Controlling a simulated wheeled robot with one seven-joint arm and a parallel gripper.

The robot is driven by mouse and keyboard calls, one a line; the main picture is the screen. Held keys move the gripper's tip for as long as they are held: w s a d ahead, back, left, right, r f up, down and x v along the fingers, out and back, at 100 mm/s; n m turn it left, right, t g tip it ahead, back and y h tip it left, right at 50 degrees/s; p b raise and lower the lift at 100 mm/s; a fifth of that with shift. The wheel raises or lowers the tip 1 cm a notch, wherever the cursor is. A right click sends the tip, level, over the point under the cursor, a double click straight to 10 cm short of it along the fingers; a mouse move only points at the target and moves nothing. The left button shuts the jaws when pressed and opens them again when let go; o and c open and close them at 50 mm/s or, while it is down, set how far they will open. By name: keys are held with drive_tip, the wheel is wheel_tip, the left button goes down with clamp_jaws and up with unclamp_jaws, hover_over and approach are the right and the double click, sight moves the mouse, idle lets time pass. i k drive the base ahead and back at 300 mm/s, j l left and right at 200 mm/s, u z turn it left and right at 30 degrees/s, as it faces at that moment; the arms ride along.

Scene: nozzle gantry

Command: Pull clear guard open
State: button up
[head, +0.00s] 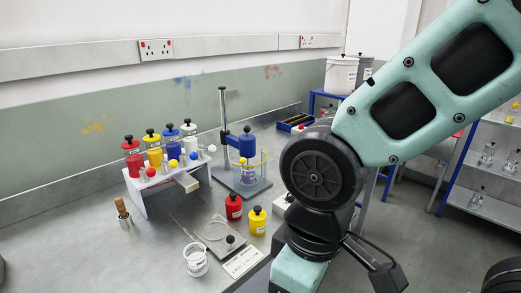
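The blue nozzle head (247,144) sits on a dark upright post (224,130) above a grey base plate (241,184) on the bench. A clear guard with thin yellow edges (263,160) stands at the front right of this stand, around the space below the nozzle. It is see-through and small, so I cannot tell whether it is shut or part open. A bluish cup (249,177) shows below the nozzle. My arm comes in from the upper right and bends down to the right of the stand.
A white rack (141,201) with red, yellow, blue and white bottles stands left of the stand. A red jar (234,207) and a yellow jar (257,220) stand in front. The bench front left is clear.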

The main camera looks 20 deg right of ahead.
sight(243, 161)
drive_tip(key=z, duration=0.15)
drive_tip(key=i+j+u, duration=0.15)
drive_tip(key=i, duration=0.35)
drive_tip(key=i+j+u, duration=0.1)
drive_tip(key=i+j, duration=0.15)
drive_tip(key=i, duration=0.25)
